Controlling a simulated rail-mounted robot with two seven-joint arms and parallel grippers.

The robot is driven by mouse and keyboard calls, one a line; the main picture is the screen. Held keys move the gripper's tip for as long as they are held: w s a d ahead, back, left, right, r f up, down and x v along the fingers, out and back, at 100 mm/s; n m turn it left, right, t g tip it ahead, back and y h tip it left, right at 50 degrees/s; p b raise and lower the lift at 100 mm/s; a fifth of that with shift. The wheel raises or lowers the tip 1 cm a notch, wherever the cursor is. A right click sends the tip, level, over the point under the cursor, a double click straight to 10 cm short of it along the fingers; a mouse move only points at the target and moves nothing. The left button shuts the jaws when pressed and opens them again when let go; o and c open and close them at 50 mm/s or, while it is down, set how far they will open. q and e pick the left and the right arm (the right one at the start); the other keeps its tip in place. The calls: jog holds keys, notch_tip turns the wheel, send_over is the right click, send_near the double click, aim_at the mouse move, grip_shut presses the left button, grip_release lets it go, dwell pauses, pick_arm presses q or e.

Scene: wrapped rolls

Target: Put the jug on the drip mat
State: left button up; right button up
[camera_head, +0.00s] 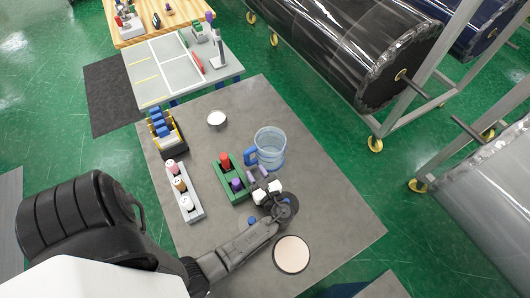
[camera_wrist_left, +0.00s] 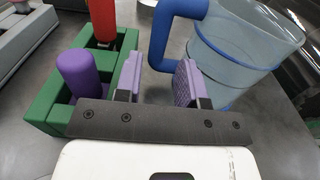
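The jug (camera_head: 270,146) is clear blue with a blue handle on its left side. It stands upright on the grey table. It fills the upper right of the left wrist view (camera_wrist_left: 238,50). The drip mat (camera_head: 291,254) is a round, pale pink disc with a dark rim, lying bare near the table's front. My left gripper (camera_head: 259,175) is just in front of the jug's handle. Its purple fingers (camera_wrist_left: 160,80) are apart, with the lower bend of the handle (camera_wrist_left: 170,50) showing in line with the gap between them. My right gripper is not in view.
A green block holder (camera_head: 234,187) with red and purple pegs sits close to the left of my gripper. A grey bottle rack (camera_head: 190,207), a dark rack with blue-topped items (camera_head: 166,142) and a white cup (camera_head: 216,119) stand farther left. The table's right side is clear.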

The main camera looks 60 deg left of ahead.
aim_at(248, 161)
pick_arm(q)
jog(key=a, duration=0.5)
jog(key=shift+w+a+p, duration=0.15)
jog(key=shift+p, duration=0.15)
jog(key=shift+c, duration=0.4)
grip_shut()
